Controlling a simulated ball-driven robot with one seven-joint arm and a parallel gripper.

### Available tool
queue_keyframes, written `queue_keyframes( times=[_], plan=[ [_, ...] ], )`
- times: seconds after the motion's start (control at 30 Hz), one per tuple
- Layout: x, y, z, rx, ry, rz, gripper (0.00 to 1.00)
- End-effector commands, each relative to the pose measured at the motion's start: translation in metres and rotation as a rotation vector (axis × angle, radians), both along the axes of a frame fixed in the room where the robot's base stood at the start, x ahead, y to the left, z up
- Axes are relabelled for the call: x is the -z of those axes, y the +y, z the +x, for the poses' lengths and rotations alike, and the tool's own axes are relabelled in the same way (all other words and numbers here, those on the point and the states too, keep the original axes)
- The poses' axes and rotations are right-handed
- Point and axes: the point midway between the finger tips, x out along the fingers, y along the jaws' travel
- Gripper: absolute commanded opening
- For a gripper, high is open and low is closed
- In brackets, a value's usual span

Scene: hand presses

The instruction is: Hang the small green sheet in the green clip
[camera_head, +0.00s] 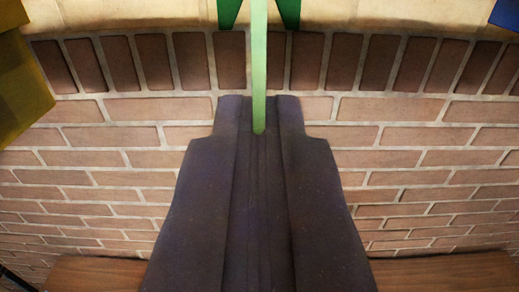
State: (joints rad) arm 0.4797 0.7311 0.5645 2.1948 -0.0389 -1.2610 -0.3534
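My gripper (258,108) is dark and points up the picture. It is shut on the small green sheet (259,60), which shows edge-on as a narrow light green strip. The sheet's near end lies between the fingertips, and the rest reaches past them to the top edge of the picture. The green clip (290,12) shows at the top centre as two darker green slanted parts, one on each side of the sheet. The sheet overlaps the gap between them in the picture. The upper part of the clip is out of view, and I cannot tell whether it touches the sheet.
A yellow object (20,85) is at the upper left. A blue object (507,14) shows in the top right corner. A brick wall (420,160) with a pale band above it fills the background. Brown wooden surfaces (450,275) show along the bottom.

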Motion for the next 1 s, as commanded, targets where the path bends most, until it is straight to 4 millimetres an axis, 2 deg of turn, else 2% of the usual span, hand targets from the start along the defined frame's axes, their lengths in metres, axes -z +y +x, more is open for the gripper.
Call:
queue_keyframes(
  times=[0.2, 0.33, 0.53, 0.57, 0.6, 1.0],
  plan=[
    [0.0001, 0.0001, 0.0000, 0.000, 0.000, 0.000, 0.00],
    [0.0002, 0.0000, 0.0000, 0.000, 0.000, 0.000, 0.29],
    [0.0002, 0.0000, 0.0000, 0.000, 0.000, 0.000, 0.32],
    [0.0003, 0.0000, 0.0000, 0.000, 0.001, 0.000, 0.34],
    [0.0003, 0.0000, 0.0000, 0.000, 0.001, 0.000, 0.43],
    [0.0010, 0.0001, -0.0046, 0.000, 0.000, 0.000, 0.44]
  ],
)
